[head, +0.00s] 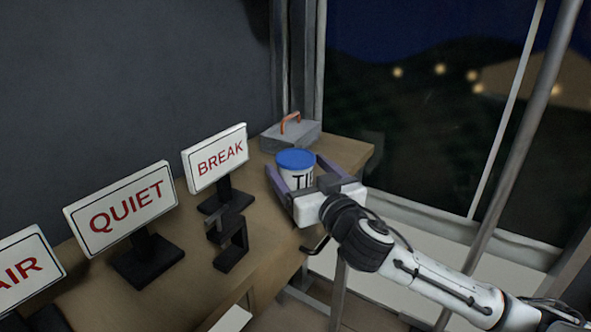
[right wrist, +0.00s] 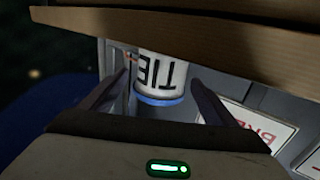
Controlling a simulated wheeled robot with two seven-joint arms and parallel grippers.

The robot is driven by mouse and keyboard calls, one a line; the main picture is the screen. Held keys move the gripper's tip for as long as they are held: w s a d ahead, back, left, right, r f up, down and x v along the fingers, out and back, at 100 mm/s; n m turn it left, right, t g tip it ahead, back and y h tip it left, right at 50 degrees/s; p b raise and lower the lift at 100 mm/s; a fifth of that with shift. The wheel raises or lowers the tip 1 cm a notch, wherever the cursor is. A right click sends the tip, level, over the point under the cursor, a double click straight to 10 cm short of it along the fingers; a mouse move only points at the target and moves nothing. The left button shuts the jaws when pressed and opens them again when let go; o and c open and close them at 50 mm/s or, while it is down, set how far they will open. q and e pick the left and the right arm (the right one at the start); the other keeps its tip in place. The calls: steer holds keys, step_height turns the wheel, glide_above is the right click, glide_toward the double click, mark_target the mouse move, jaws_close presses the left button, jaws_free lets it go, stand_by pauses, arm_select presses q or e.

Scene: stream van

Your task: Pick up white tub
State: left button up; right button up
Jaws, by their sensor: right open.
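The white tub (head: 297,176) has a blue lid and dark lettering that begins "TI" in the head view. It stands upright on the wooden table near its far right end. My right gripper (head: 306,172) is open, with one finger on each side of the tub. In the right wrist view the picture is upside down, and the tub (right wrist: 160,72) reads "TIE" and sits between the two open fingers (right wrist: 160,92). A gap shows between the tub and each finger there. The tub's lower front is hidden by the gripper in the head view. My left gripper is out of view.
A grey box with an orange handle (head: 290,136) stands just behind the tub. Signs reading BREAK (head: 217,158) and QUIET (head: 120,207) stand left of it on black bases, with a black bracket (head: 231,249) in front. The table (head: 276,262) ends at right beside a window.

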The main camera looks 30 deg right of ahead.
steer(key=c, duration=1.2)
